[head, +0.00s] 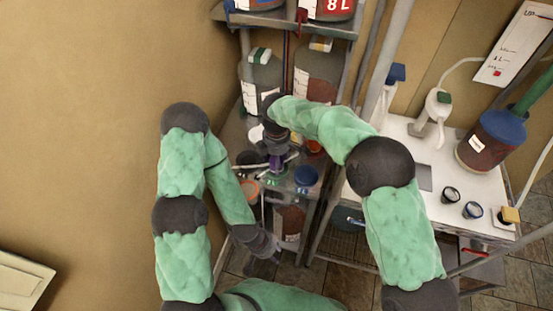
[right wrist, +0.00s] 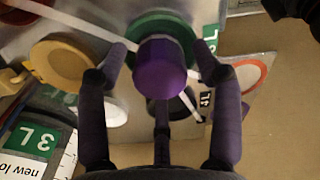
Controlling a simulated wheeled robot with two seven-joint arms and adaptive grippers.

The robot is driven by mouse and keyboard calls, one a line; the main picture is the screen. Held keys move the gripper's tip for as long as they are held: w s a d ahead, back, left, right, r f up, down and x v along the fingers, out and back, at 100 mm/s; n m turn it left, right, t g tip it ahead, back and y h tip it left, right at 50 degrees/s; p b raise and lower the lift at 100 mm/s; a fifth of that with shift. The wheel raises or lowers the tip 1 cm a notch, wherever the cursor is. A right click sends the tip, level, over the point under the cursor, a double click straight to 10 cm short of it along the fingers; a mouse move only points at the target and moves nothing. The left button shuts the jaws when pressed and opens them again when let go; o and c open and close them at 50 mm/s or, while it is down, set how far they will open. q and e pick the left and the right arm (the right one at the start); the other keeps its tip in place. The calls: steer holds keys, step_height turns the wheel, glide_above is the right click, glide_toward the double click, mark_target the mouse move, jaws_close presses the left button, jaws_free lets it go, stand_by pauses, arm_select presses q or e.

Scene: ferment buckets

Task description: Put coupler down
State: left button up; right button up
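A purple coupler (right wrist: 160,66) shows in the middle of the right wrist view, with a green ring-like part (right wrist: 150,28) behind it. It is a small purple spot in the head view (head: 276,162), over the cluttered shelf. My right gripper (right wrist: 160,52) has its fingers spread on both sides of the coupler, with visible gaps between them and the purple body. Whether the coupler touches the surface below cannot be told. My left gripper (head: 268,250) hangs low beside the rack; its fingers are too small and dark to read.
The rack holds grey buckets (head: 318,75) on the shelf behind. A blue lid (head: 306,176) and an orange ring (head: 248,190) lie near my right gripper. A yellow lid (right wrist: 66,62) lies left in the wrist view. A white table (head: 425,200) with bottles stands right.

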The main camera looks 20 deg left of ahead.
steer(key=shift+r, duration=0.1)
step_height(320, 180, up, 12)
steer(key=p, duration=0.2)
stand_by(0.5)
stand_by(0.5)
